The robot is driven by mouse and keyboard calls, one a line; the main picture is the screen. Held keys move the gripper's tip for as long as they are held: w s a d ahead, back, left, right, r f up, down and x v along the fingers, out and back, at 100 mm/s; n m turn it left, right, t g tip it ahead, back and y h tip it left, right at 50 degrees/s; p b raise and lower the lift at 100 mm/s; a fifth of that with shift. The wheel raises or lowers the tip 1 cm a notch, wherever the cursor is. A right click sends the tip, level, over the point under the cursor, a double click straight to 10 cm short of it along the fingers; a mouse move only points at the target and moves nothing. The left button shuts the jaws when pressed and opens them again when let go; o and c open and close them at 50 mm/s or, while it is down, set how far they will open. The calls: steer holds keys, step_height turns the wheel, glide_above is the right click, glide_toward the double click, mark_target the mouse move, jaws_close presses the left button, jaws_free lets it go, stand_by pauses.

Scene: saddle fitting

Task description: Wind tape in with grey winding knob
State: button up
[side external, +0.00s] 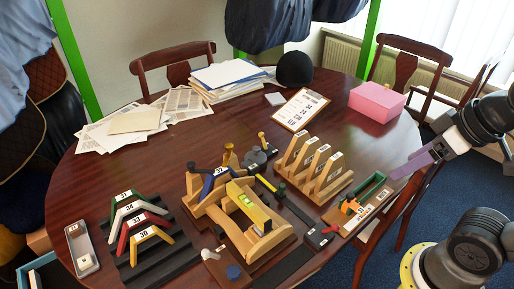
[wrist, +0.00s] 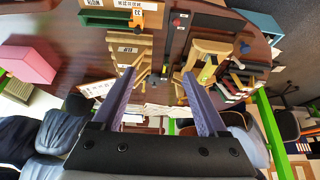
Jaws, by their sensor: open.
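A small dark grey rounded piece (side external: 257,157) with a white label lies among the wooden fixtures near the table's middle in the side view. It may be the tape holder with the grey winding knob, but it is too small to tell, and I cannot make out a tape for certain. My gripper (side external: 404,168) is at the right, over the table's right edge, well away from this piece. In the wrist view my gripper (wrist: 158,88) shows two purple fingers spread apart with nothing between them. I cannot pick out the knob in the wrist view.
Wooden stands (side external: 314,170) and a yellow-topped fixture (side external: 250,235) crowd the middle. A green tray (side external: 371,188) lies right, and coloured brackets (side external: 151,238) stand left. A pink box (side external: 377,101), clipboard (side external: 300,109) and papers (side external: 125,124) lie farther back. Chairs surround the table.

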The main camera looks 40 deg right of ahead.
steer(key=shift+c, duration=0.5)
steer(key=w+a+r+n+y, duration=0.1)
steer(key=w+a+r+n, duration=0.1)
steer(key=w+r+n, duration=0.7)
steer(key=n+g+y, duration=0.2)
steer(key=n+y, duration=0.1)
steer(key=n, duration=0.1)
glide_above(257, 148)
steer(key=s+d, duration=0.3)
steer(key=s, duration=0.1)
step_height(257, 148, down, 12)
steer(key=shift+m+g, duration=0.6)
steer(key=d+x, duration=0.1)
steer(key=x, duration=0.6)
steer(key=d+f+x, duration=0.1)
steer(key=d+x, duration=0.1)
steer(key=x, duration=0.5)
steer(key=d+f+x, duration=0.1)
steer(key=d+x, duration=0.1)
steer(key=x, duration=0.6)
steer(key=shift+s, duration=0.35)
